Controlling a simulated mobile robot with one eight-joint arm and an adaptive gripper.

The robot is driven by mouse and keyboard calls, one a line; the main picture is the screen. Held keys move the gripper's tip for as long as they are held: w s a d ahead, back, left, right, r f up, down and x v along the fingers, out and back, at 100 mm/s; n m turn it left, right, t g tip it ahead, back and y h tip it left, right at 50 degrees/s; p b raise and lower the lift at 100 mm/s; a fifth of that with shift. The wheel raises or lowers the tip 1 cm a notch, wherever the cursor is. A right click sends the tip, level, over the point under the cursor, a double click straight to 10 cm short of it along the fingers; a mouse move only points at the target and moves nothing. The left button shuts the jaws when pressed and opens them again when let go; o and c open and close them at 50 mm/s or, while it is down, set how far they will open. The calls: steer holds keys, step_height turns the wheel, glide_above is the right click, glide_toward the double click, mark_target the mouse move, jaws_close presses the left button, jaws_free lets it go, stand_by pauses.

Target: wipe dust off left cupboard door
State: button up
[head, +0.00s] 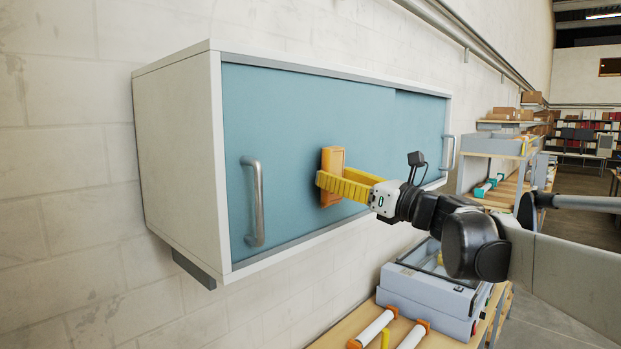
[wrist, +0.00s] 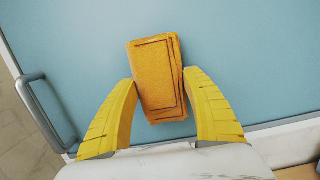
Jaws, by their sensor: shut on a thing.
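The wall cupboard (head: 180,150) has blue-green sliding doors. Its left door (head: 290,115) fills the near part of the front and has a metal bar handle (head: 257,203) at its left. My gripper (head: 328,182) has yellow fingers shut on an orange sponge-like block (head: 333,160). In the wrist view, the block (wrist: 158,80) sits between the two fingertips (wrist: 160,88), against or very close to the left door (wrist: 235,60). The handle (wrist: 45,110) is to the left there. I cannot make out clear dust on the door. The door face behind the block is hidden.
The right door (head: 418,125) has its own handle (head: 449,153) at the far end. Below stands a grey laminator (head: 430,295) on a wooden bench, with white rolls (head: 375,327) beside it. Shelves with boxes stand to the right.

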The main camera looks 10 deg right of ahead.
steer(key=shift+x, duration=0.85)
steer(key=shift+d+f, duration=0.1)
steer(key=shift+f, duration=0.05)
steer(key=shift+w+d+r, duration=0.15)
steer(key=shift+w+d, duration=0.4)
steer(key=shift+d, duration=0.15)
steer(key=shift+w+d+r, duration=0.1)
steer(key=shift+w+d, duration=0.4)
steer(key=shift+d, duration=0.25)
steer(key=shift+w+d, duration=0.1)
steer(key=shift+d, duration=0.05)
steer(key=shift+s+a+f, duration=0.1)
steer(key=shift+s+a, duration=0.45)
steer(key=shift+a, duration=0.35)
steer(key=shift+s+a+f, duration=0.1)
steer(key=shift+s+a, duration=0.5)
steer(key=shift+a, duration=0.3)
steer(key=shift+d, duration=0.1)
steer(key=shift+r+v, duration=0.2)
steer(key=shift+v, duration=1.15)
steer(key=shift+r+v, duration=0.2)
steer(key=shift+v, duration=1.2)
